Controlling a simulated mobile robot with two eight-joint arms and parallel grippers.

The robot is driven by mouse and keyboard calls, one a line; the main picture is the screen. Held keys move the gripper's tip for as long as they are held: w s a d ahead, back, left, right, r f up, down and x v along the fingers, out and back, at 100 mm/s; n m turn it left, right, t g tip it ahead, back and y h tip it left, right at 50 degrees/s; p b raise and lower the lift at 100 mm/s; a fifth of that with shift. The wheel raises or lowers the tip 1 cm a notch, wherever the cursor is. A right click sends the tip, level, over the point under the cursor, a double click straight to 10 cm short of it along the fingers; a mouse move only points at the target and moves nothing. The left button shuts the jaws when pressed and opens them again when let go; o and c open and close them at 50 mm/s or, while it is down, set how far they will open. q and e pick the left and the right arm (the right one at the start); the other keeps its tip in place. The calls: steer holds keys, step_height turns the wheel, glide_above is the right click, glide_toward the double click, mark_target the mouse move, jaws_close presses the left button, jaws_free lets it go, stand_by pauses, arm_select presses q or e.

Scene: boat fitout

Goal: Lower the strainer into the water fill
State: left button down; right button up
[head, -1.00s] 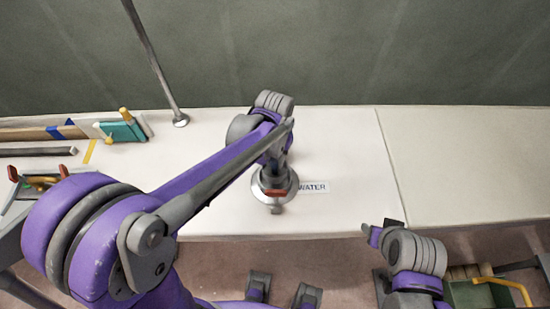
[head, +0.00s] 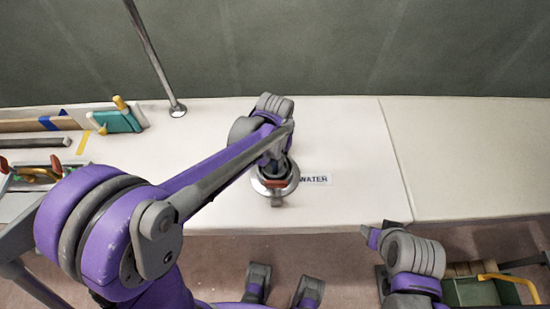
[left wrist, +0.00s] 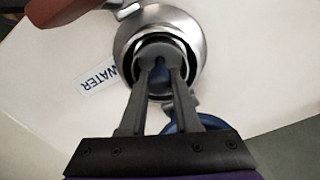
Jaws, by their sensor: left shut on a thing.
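The water fill (left wrist: 193,30) is a round metal fitting in the white bench top, beside a WATER label (left wrist: 97,82). It also shows in the head view (head: 262,188), partly covered by my arm. My left gripper (left wrist: 161,62) is over its opening, shut on a small grey rounded piece that appears to be the strainer (left wrist: 160,48). The strainer sits within the ring of the dark opening as seen from above; its depth cannot be told. A blue curved piece (left wrist: 185,127) shows behind the fingers. My right gripper (head: 373,238) is off the bench front; its jaws are unclear.
A red-brown piece (left wrist: 70,10) is close beside the fill. A metal pole (head: 158,60) stands on the bench at the back left. Boards, a teal block (head: 120,121) and red-handled tools lie at the left. The bench right of the label is clear. A green bin (head: 470,292) is low right.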

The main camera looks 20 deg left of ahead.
arm_select(q)
steer(key=shift+f, duration=0.25)
steer(key=c, duration=0.5)
jaws_free()
steer(key=shift+c, duration=0.2)
steer(key=shift+r, duration=0.1)
step_height(320, 180, up, 11)
steer(key=shift+f+p, duration=0.15)
steer(key=shift+p, duration=0.4)
